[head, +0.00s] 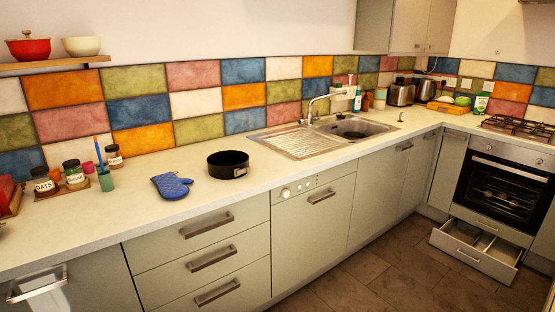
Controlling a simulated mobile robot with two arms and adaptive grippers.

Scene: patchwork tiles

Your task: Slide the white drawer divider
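An open drawer (468,254) sticks out below the oven at the far right. Inside it a pale divider (485,243) stands between the drawer's walls and splits the space into compartments. The divider is small in the picture, and its exact ends are hard to make out. Neither of my grippers shows in the head view.
The oven (503,185) is shut above the drawer, with a gas hob (520,127) on top. Tiled floor (395,287) in front of the drawer is clear. The long worktop (290,170) holds a black round tin (228,165), a blue oven mitt (171,186) and jars.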

